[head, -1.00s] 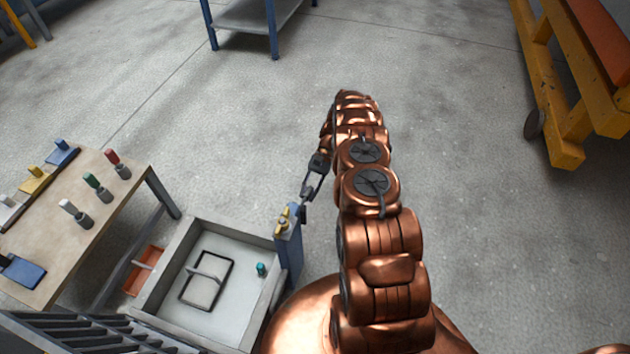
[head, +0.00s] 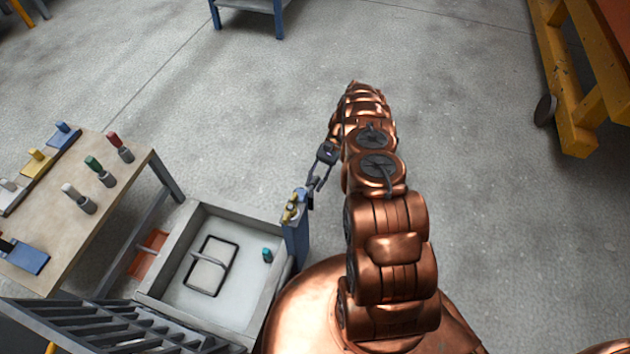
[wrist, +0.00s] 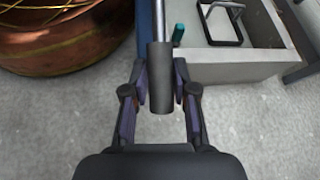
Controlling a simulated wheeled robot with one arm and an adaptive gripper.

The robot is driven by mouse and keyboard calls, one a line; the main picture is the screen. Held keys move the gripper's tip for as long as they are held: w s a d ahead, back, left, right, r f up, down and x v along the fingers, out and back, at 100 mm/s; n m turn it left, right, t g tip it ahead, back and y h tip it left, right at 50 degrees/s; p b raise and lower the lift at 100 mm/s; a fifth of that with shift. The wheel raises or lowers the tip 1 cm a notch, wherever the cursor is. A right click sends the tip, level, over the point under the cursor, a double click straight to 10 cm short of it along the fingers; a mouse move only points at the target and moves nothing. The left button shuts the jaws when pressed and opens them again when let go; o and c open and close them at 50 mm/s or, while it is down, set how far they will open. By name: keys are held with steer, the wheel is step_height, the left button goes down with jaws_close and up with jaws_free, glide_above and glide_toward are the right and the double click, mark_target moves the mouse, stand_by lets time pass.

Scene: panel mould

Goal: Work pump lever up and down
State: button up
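The pump stands as a blue post (head: 296,243) with a brass-coloured head (head: 292,206) at the right corner of a grey tray. Its lever shows in the wrist view as a metal rod ending in a dark cylindrical grip (wrist: 160,92). My gripper (wrist: 160,84) has one finger on each side of this grip, close against it, and appears shut on it. The grip hides the fingertips' inner faces. In the head view my gripper (head: 317,178) is just right of the pump head, and the lever is too small to make out there.
The grey tray (head: 235,216) holds a black-edged panel with a handle (head: 207,268) and a small teal peg (head: 267,255). A workbench (head: 75,215) with several coloured tools is at the left. A yellow frame (head: 570,110) stands at the right. Open floor lies ahead.

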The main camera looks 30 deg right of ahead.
mark_target(315, 179)
steer(key=o, duration=0.4)
steer(key=shift+c, duration=0.2)
steer(key=shift+r, duration=0.15)
steer(key=shift+r, duration=4.9)
